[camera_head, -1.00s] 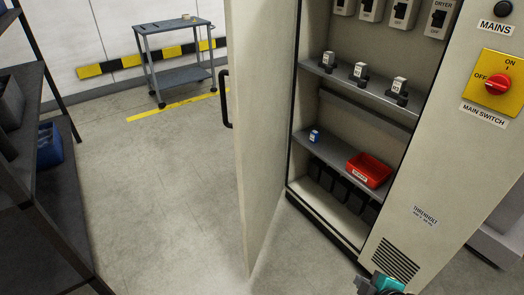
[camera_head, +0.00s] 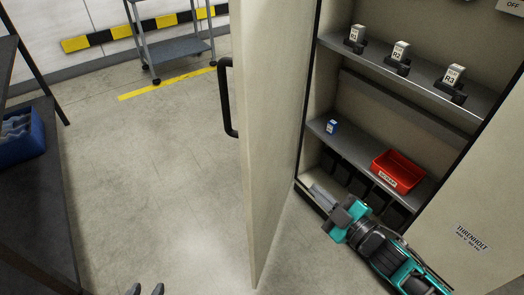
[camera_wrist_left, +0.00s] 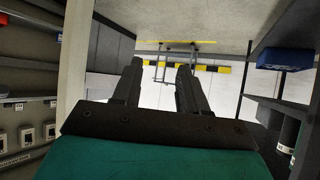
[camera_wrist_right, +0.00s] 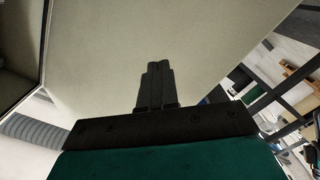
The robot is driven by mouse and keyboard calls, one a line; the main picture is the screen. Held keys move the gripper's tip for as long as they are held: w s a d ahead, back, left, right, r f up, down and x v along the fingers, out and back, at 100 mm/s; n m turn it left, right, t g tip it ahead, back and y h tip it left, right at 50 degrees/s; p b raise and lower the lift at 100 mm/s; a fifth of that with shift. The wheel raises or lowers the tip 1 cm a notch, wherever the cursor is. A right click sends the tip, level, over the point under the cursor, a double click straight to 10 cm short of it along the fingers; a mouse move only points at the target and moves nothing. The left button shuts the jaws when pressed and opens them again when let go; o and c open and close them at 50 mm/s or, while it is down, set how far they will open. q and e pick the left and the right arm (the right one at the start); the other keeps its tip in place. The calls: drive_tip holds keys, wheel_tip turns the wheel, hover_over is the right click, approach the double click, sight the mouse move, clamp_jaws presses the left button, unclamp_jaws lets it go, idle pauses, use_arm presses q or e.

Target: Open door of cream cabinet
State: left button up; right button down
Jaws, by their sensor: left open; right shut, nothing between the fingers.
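The cream cabinet (camera_head: 478,207) stands on the right of the head view. Its door (camera_head: 268,130) stands well open, swung out toward me, with a black bar handle (camera_head: 228,100) on its outer face. My right gripper (camera_head: 314,190) is shut and empty in front of the cabinet's lower opening, on the door's inner side. In the right wrist view its closed fingers (camera_wrist_right: 157,75) point at a cream panel; contact cannot be told. My left gripper (camera_head: 146,290) is open and empty at the bottom edge, left of the door. Its spread fingers show in the left wrist view (camera_wrist_left: 157,80).
Cabinet shelves hold small labelled parts (camera_head: 400,52), a blue item (camera_head: 331,127) and a red bin (camera_head: 398,171). A dark rack (camera_head: 50,215) with a blue bin (camera_head: 20,137) is at left. A grey cart (camera_head: 178,48) stands behind. Floor (camera_head: 150,180) between rack and door is clear.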

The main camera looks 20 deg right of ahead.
wheel_tip(320, 180, up, 3)
drive_tip(key=w+d+n+g+y+b, duration=0.25)
drive_tip(key=n+y, duration=0.55)
drive_tip(key=n, duration=0.4)
drive_tip(key=n+g+y, duration=0.1)
drive_tip(key=n+g, duration=0.3)
drive_tip(key=n, duration=0.1)
approach(263, 160)
drive_tip(key=b+x, duration=0.1)
drive_tip(key=x, duration=0.6)
drive_tip(key=shift+s+r, duration=0.1)
drive_tip(key=shift+s, duration=0.05)
use_arm(q)
drive_tip(key=f, duration=0.1)
drive_tip(key=d+f, duration=0.1)
drive_tip(key=shift+s+f, duration=0.15)
drive_tip(key=shift+f, duration=0.25)
drive_tip(key=shift+r, duration=0.1)
use_arm(e)
drive_tip(key=shift+a, duration=0.15)
